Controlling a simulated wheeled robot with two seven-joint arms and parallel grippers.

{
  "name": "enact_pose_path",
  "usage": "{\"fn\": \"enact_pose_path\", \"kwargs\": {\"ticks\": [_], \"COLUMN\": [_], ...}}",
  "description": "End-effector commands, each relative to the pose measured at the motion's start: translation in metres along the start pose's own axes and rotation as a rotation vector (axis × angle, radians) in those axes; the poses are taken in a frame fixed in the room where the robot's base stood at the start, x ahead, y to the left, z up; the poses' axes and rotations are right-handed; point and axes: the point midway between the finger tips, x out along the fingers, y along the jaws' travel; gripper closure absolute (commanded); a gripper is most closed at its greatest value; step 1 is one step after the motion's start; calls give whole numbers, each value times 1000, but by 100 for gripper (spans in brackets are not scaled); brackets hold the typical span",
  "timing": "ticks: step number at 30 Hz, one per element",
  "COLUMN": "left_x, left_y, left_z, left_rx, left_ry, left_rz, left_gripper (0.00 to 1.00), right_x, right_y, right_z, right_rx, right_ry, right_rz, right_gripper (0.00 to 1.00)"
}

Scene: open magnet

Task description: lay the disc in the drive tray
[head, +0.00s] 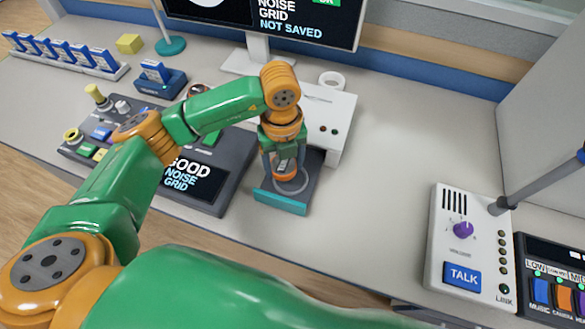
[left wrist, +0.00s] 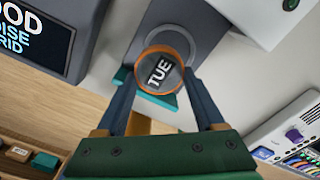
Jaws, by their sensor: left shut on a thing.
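My left gripper (head: 283,168) points down over the drive tray. It is shut on the disc (left wrist: 160,72), a round orange-rimmed thing with a dark face reading "TUE", seen between the fingers in the left wrist view. In the head view the gripper mostly hides the disc. The drive tray (head: 312,170) is dark grey with a teal front (head: 280,202), and sticks out of the white drive box (head: 340,130). A pale ring mark shows on the tray. I cannot tell whether the disc touches the tray. My right gripper is out of view.
A dark console (head: 225,190) with a screen stands left of the tray. A monitor (head: 300,20) stands behind the drive. A white TALK box (head: 462,250) is at the right. A rack of blue cards (head: 70,55) is at the back left. The desk right of the drive is clear.

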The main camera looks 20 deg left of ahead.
Motion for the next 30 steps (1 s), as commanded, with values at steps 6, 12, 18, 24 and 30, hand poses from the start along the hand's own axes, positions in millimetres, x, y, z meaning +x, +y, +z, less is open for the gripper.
{"fn": "enact_pose_path", "kwargs": {"ticks": [6,12,18,24,30], "left_x": [32,53,54,61,68], "left_y": [-18,-18,-18,-18,-17], "left_z": [2,3,3,3,1], "left_rx": [0,1,1,1,1], "left_ry": [4,0,0,1,6], "left_rz": [4,0,0,0,3], "left_gripper": [87,87,87,87,87], "right_x": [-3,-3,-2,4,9], "right_y": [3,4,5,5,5], "right_z": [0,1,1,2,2], "right_rx": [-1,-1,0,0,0], "right_ry": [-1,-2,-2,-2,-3], "right_rz": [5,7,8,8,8], "right_gripper": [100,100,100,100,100]}}
